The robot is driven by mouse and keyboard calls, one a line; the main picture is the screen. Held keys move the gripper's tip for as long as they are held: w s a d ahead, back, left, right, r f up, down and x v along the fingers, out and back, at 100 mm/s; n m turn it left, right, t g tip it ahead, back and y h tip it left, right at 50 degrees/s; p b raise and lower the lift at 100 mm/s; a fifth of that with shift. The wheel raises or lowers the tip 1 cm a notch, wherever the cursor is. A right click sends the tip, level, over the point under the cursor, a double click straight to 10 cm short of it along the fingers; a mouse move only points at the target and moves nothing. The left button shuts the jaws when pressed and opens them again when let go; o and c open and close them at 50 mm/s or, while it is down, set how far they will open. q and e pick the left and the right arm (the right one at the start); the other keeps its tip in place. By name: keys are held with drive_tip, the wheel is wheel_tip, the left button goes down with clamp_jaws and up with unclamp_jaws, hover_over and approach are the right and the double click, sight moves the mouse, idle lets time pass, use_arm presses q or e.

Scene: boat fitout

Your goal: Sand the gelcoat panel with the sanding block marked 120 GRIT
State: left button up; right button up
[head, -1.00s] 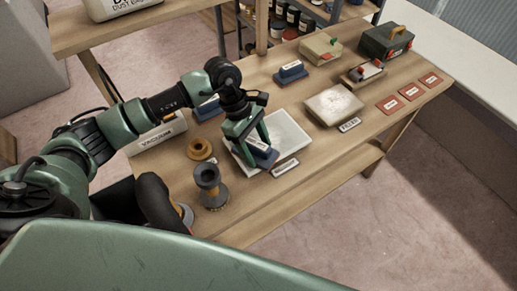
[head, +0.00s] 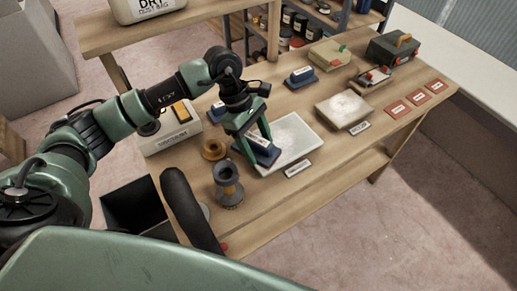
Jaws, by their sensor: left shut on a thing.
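My left gripper (head: 257,149) points down and is shut on a blue sanding block (head: 266,154) with a white label. The label is too small to read. The block is at the left part of a pale, flat panel (head: 296,135) on the workbench and seems to rest on it; the fingers hide part of the contact. A small label plate (head: 298,169) lies at the panel's front edge. Two other blue blocks stand on the bench, one behind the panel (head: 300,77) and one partly hidden behind my gripper (head: 219,111). My right gripper is not in view.
A second, blotchy panel (head: 342,110) lies to the right, with red cards (head: 418,99) beyond. A vacuum box (head: 172,132), orange ring (head: 213,149) and dark spool-like holder (head: 228,184) stand left. A toolbox (head: 392,48) is at the far right. A dark bin (head: 133,209) stands below.

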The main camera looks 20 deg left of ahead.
sight(258, 140)
use_arm(q)
drive_tip(key=shift+r+p, duration=0.4)
drive_tip(key=shift+r, duration=1.1)
